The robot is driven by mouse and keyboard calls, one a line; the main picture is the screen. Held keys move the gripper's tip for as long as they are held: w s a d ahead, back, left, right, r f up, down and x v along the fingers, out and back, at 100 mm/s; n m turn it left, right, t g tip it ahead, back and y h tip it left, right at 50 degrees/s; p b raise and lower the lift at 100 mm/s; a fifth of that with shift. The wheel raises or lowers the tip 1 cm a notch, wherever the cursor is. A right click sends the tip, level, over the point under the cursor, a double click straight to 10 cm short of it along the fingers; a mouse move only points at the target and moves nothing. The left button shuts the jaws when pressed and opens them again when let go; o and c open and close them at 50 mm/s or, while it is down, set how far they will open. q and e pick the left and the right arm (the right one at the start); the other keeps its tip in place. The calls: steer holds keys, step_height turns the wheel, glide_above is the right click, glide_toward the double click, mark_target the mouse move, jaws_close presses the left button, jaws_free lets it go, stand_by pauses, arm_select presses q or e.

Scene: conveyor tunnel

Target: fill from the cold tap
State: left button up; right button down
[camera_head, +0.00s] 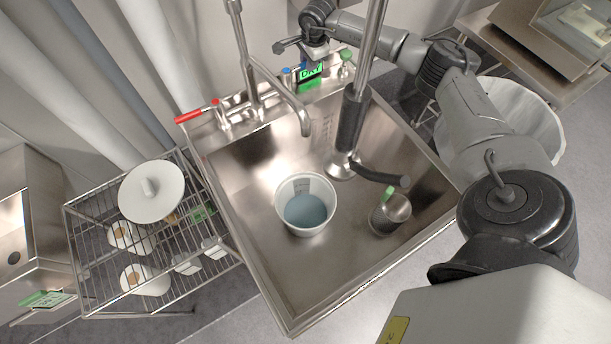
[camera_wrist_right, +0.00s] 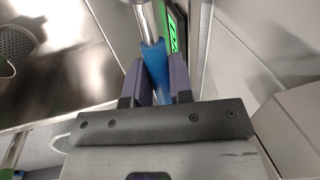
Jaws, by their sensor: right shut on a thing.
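A steel sink (camera_head: 255,245) holds a white bucket (camera_head: 305,187) with bluish water in its lower part. A curved steel spout (camera_head: 303,122) reaches over the basin behind the bucket. No stream shows from it, and I cannot tell if its tip is above the bucket. The tap's red lever (camera_head: 189,116) is on the left; the blue cold tap lever (camera_wrist_right: 156,62) is at the back right. My right gripper (camera_wrist_right: 156,80) is shut on the blue lever, its fingers either side of it. In the head view, my right gripper (camera_head: 304,64) is partly hidden by my wrist. My left gripper is out of view.
A vertical spray pipe with dark grip (camera_head: 352,115) stands over the basin. A metal strainer cup (camera_head: 390,214) sits in the sink at the right. A green DRY sign (camera_head: 311,73) is at the back edge. A wire rack (camera_head: 90,270) with dishes stands left; a white bin (camera_head: 525,115) stands right.

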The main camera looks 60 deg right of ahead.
steer(key=s+a+m+p, duration=0.1)
steer(key=m, duration=0.1)
steer(key=s+m+p, duration=0.1)
steer(key=p, duration=0.1)
steer(key=a+m+h+p, duration=0.1)
steer(key=m+p, duration=0.1)
steer(key=shift+s+a+m+g, duration=0.3)
steer(key=shift+s, duration=0.1)
steer(key=shift+s+a+m+p, duration=0.3)
steer(key=shift+a+m+p, duration=0.1)
steer(key=shift+m+p, duration=0.35)
stand_by(1.4)
